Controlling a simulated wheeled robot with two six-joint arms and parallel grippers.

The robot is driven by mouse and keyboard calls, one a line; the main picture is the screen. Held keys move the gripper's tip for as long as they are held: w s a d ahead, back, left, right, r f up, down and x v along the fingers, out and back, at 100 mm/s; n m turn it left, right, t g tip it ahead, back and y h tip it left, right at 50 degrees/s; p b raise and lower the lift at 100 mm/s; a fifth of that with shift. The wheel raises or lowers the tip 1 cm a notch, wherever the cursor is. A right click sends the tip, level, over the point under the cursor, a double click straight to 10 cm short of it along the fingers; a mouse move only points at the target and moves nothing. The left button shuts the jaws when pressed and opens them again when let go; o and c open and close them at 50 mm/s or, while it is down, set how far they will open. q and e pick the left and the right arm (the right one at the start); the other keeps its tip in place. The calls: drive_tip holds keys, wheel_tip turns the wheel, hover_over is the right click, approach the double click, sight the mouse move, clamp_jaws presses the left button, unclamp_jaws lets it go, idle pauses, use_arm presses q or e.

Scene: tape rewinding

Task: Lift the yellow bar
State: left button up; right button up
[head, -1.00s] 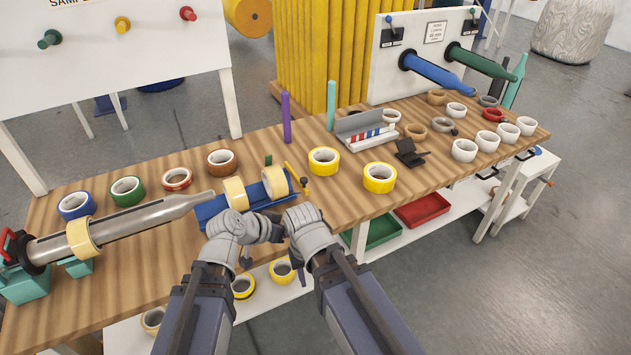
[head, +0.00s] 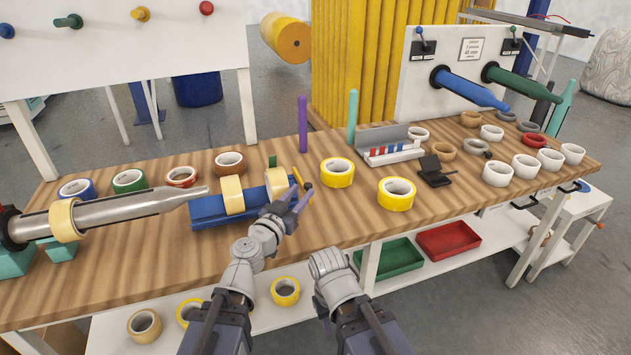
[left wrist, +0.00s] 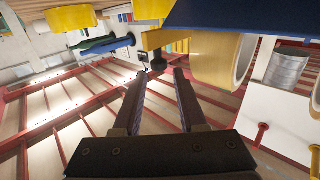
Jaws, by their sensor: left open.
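The yellow bar (head: 297,175) is a short, thin bar at the right end of the blue tape holder (head: 208,212), with a small dark ball near its lower end. My left gripper (head: 294,199) is open just below and in front of it, fingers pointing towards it. In the left wrist view the yellow bar (left wrist: 166,37) lies across, beyond the open, empty fingertips (left wrist: 160,72), with the dark ball in line with the gap. Whether a finger touches the bar I cannot tell. My right arm's wrist shows low in the middle of the head view, its jaws hidden.
Two cream tape rolls sit on the holder. A metal spindle (head: 130,208) points at it from the left. Yellow-edged rolls (head: 338,172) (head: 397,194) stand to the right. A purple peg (head: 303,125) rises behind. The bench front (head: 370,232) is clear.

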sight(301, 180)
use_arm(q)
drive_tip(key=x, duration=0.7)
drive_tip(key=shift+w+d, duration=0.15)
drive_tip(key=shift+w, duration=0.15)
clamp_jaws()
idle(1.2)
